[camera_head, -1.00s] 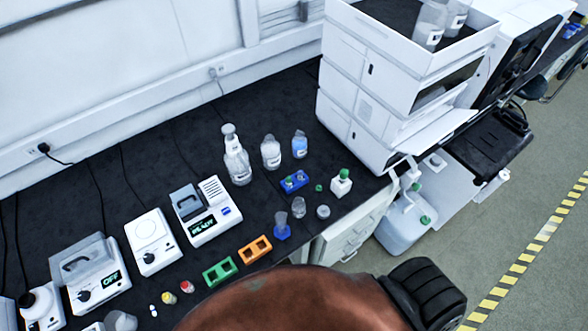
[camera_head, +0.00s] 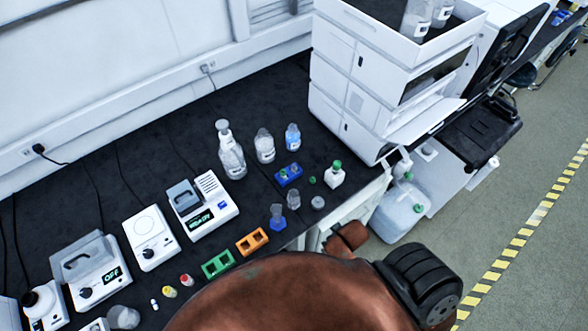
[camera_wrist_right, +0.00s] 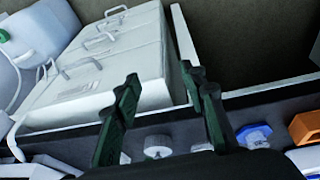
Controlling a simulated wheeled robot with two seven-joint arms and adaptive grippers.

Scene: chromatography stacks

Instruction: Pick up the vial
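In the head view, a blue rack (camera_head: 288,175) on the dark bench holds small vials (camera_head: 282,172) with coloured caps. Two more small capped vials, one yellow (camera_head: 170,292) and one red (camera_head: 187,281), stand at the bench's front left. I cannot tell which vial the task means. My right gripper (camera_wrist_right: 160,74) shows in the right wrist view with its two dark green fingers apart and nothing between the tips. It is near the bench's front edge. A small jar with a pale round top (camera_wrist_right: 158,146) shows between the fingers, farther down the picture. My left gripper is not in view.
Green (camera_head: 217,264) and orange (camera_head: 252,241) racks, a blue-based holder (camera_head: 277,218) and a green-capped bottle (camera_head: 334,174) stand near the bench edge. Taller bottles (camera_head: 231,158) stand behind. A white instrument stack (camera_head: 370,90) rises at right. Drawers (camera_wrist_right: 100,70) face the right gripper.

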